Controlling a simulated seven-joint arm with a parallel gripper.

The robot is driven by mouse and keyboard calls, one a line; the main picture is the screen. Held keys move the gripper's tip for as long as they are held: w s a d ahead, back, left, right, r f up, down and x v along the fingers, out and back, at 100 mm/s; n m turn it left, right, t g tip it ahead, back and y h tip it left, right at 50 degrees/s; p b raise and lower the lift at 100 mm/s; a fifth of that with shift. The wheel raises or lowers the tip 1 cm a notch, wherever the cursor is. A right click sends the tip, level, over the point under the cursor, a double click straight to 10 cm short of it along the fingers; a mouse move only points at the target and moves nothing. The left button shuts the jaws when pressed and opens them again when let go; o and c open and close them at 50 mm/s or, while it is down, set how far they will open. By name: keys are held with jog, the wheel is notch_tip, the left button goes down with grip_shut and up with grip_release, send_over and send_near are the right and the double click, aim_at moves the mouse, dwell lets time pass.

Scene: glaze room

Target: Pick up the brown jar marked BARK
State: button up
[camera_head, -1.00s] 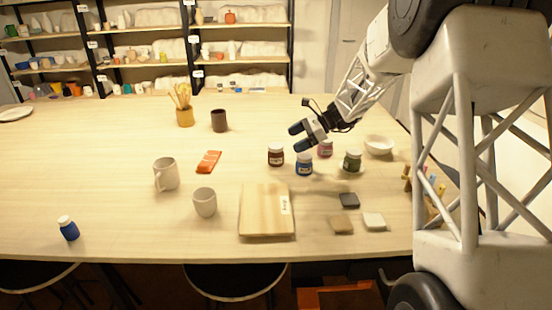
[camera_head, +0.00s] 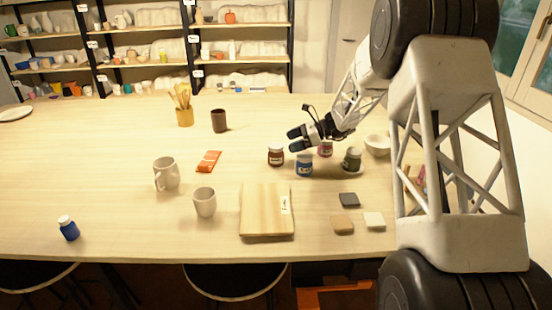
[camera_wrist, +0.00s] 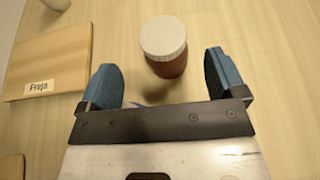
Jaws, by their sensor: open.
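The brown jar (camera_head: 276,156) has a white lid and a label too small to read in the head view. It stands upright on the table, left of a blue jar (camera_head: 304,166). In the wrist view the brown jar (camera_wrist: 165,47) shows its lid and part of its side, just beyond the fingertips and between their lines. My gripper (camera_head: 293,140) is open and empty, above and slightly right of the brown jar. Its two blue fingers also show in the wrist view (camera_wrist: 162,72), apart from the jar.
An orange packet (camera_head: 208,161) lies left, with free table between.

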aim_at(279, 145)
jog(key=shift+x, duration=0.85)
jog(key=shift+x, duration=2.65)
jog(key=shift+w+r, duration=0.1)
jog(key=shift+w, duration=0.05)
jog(key=c, duration=1.2)
